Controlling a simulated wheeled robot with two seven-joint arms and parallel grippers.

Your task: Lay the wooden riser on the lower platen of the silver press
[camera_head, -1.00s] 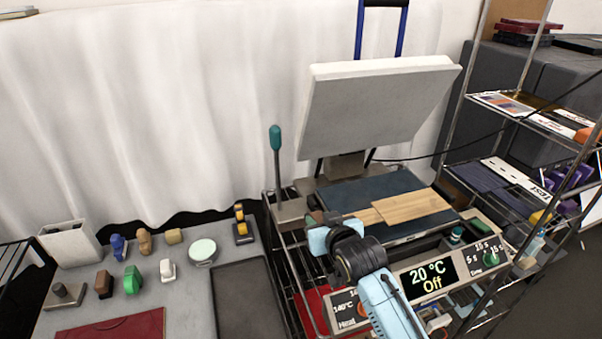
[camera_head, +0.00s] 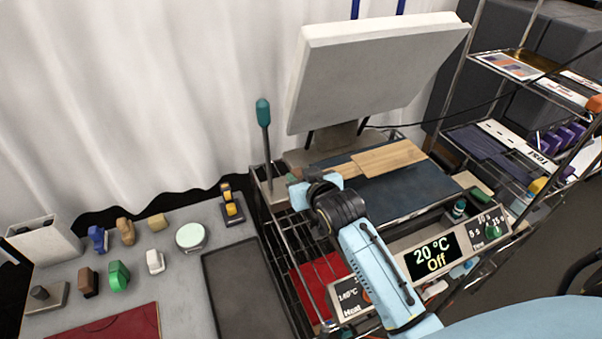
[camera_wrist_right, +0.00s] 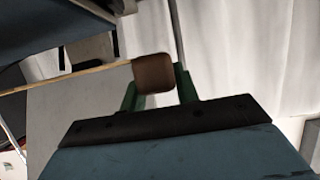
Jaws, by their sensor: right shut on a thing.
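The wooden riser (camera_head: 388,158) is a flat, light board with a narrower handle. My right gripper (camera_head: 310,188) is shut on its handle end, which shows as a brown block (camera_wrist_right: 153,73) between green fingers in the right wrist view. In the head view the board lies across the rear part of the dark blue lower platen (camera_head: 400,198); I cannot tell whether it touches. The silver press stands open, with its pale upper platen (camera_head: 375,72) tilted up behind. My left gripper is not in view.
A teal-topped lever (camera_head: 263,113) stands left of the platen. The control panel (camera_head: 432,256), reading 20 °C and Off, is in front. A wire rack (camera_head: 470,85) is at the right. A grey table with stamps and a dark tray (camera_head: 243,290) is at the left.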

